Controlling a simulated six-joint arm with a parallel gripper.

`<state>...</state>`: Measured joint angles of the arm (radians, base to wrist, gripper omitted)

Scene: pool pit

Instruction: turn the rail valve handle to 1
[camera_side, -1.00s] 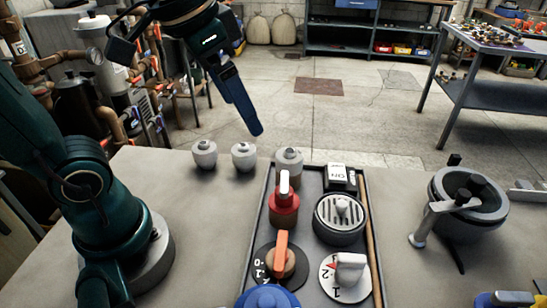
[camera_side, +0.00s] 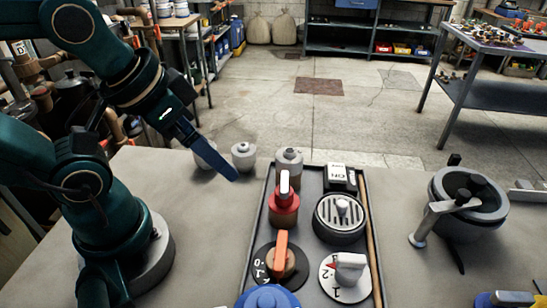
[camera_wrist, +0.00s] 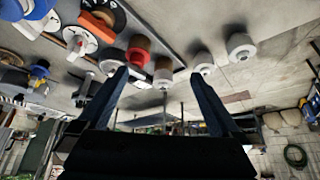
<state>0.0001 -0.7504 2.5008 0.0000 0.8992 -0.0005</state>
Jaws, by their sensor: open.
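Several controls stand on the dark tray (camera_side: 262,215); I cannot tell for sure which one is the rail valve handle. An orange handle (camera_side: 281,248) sits on a black dial (camera_side: 262,262) with white marks, at front left, pointing roughly away from the side camera. It also shows in the wrist view (camera_wrist: 97,20). Beside it, a pale grey handle (camera_side: 350,262) sits on a white dial (camera_side: 335,287) marked 1 and 2 with a red pointer. My gripper (camera_side: 235,178) is left of and above the tray, apart from the controls. Its two fingers (camera_wrist: 160,85) are spread and empty.
A red valve body (camera_side: 283,212), a slotted round drain (camera_side: 341,218) and a grey knob (camera_side: 289,162) share the tray. Two pale knobs stand left of it, one (camera_side: 244,155) close behind my gripper. A grey pot (camera_side: 468,205) stands right.

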